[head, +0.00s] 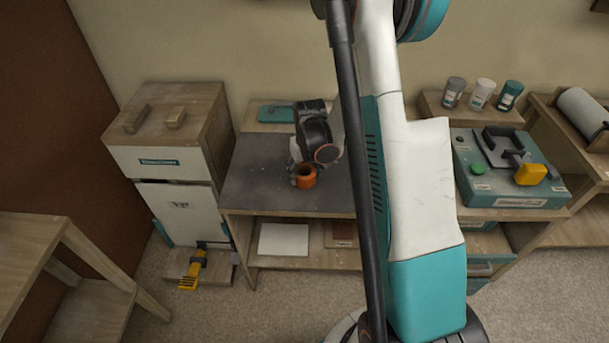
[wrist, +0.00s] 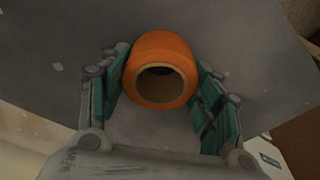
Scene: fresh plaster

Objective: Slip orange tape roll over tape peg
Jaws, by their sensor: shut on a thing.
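The orange tape roll (head: 305,176) is at my gripper (head: 299,171) over the grey-topped bench in the head view. In the wrist view my gripper (wrist: 160,95) has a finger on each side of the orange tape roll (wrist: 161,70) and is shut on it. The roll's round hole faces the wrist camera, with a dark spot inside it. Whether the roll touches the bench top I cannot tell. The tape peg cannot be made out in either view; my arm hides part of the bench.
The grey bench top (head: 250,185) is mostly bare. A wooden-topped cabinet (head: 165,160) stands at its left. A teal box (head: 500,185) with a yellow part is at the right, with several small jars (head: 482,94) behind it. A teal object (head: 275,113) lies at the back.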

